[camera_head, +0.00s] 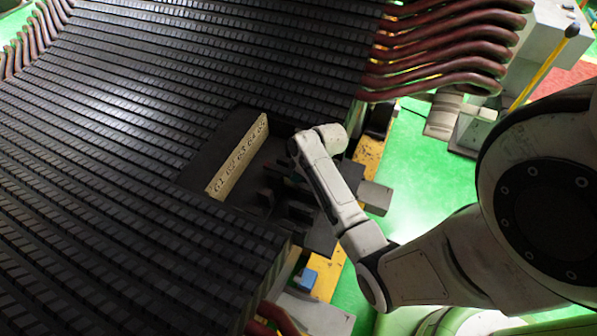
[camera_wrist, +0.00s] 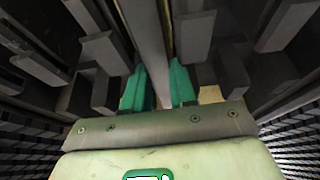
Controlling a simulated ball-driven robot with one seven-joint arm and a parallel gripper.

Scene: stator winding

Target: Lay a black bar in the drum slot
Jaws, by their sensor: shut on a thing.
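The drum (camera_head: 140,110) is a large dark curved surface with many parallel ridged rows, in the head view. A rectangular recess (camera_head: 205,150) lies open near its right edge. In the wrist view my gripper (camera_wrist: 158,88) has two green fingers shut on a long dark grey bar (camera_wrist: 150,38), the black bar, which runs away from me between them. In the head view my wrist hangs over the right side of the recess; the fingers and held bar are mostly hidden there. I cannot tell whether the bar touches a slot.
A pale numbered strip (camera_head: 237,157) stands in the recess. Several dark blocks (camera_wrist: 103,52) stand close beside the fingers in the wrist view. Copper-red bent tubes (camera_head: 440,45) stick out at the drum's upper right. Green floor (camera_head: 405,170) is clear right of the yellow edge.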

